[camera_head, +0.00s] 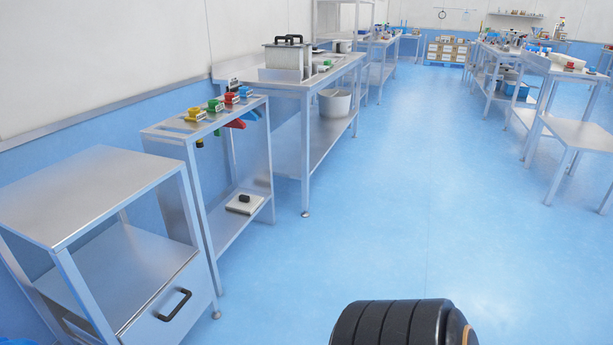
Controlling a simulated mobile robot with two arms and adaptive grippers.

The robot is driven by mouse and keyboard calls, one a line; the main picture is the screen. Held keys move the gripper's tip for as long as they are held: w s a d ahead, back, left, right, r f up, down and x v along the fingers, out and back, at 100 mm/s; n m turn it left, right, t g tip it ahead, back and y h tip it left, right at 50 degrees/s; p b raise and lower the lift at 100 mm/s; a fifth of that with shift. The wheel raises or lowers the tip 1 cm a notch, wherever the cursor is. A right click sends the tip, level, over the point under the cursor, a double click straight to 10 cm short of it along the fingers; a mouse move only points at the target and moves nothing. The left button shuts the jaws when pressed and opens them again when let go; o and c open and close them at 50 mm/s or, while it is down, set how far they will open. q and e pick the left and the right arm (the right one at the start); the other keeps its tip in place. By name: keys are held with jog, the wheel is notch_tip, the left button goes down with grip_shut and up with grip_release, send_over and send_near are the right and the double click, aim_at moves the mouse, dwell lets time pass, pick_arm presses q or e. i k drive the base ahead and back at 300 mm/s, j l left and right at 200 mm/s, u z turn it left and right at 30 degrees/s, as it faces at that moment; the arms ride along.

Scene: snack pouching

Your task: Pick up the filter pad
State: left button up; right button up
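A flat, square, whitish pad with a black knob or handle on top (244,203) lies on the lower shelf of the narrow metal stand at left; it looks like a filter pad.
The narrow stand (166,132) carries several coloured handled tools in its top slots. A metal cabinet with a drawer (85,196) stands nearest at left. A white bucket (334,104) sits under the longer table. Other tables (582,134) line the right. The blue floor (400,190) between is clear.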

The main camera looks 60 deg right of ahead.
aim_at(245, 203)
jog(key=z, duration=1.7)
